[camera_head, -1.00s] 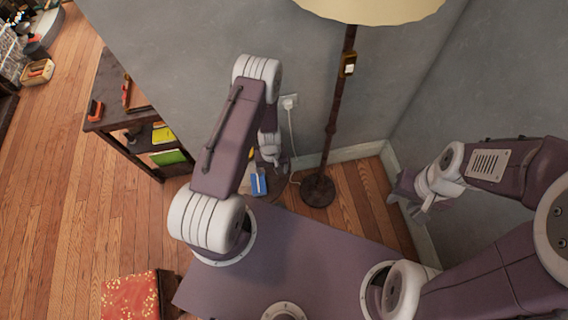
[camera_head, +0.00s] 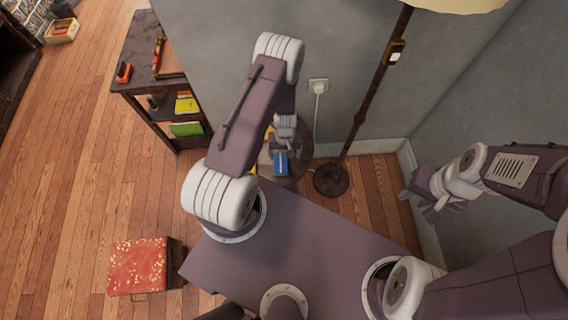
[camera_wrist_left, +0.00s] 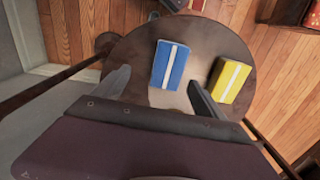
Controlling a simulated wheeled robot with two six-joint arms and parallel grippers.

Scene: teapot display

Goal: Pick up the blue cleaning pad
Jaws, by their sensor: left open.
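The blue cleaning pad (camera_wrist_left: 165,66), with a pale stripe, lies on a round brown table (camera_wrist_left: 131,47) in the left wrist view. It also shows in the head view (camera_head: 281,164), partly covered by my left arm. My left gripper (camera_wrist_left: 160,88) is open and empty, its two fingers spread at the near side of the pad, with the pad just beyond and between them. A yellow pad (camera_wrist_left: 228,82) with a pale stripe lies to the right, outside the right finger. My right gripper (camera_head: 424,197) hangs at the right by the wall, away from the table; its fingers look spread.
A floor lamp (camera_head: 334,178) stands right of the round table, close to the wall. A wall socket with a cord (camera_head: 318,87) is behind. A dark shelf (camera_head: 140,52) stands at the left.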

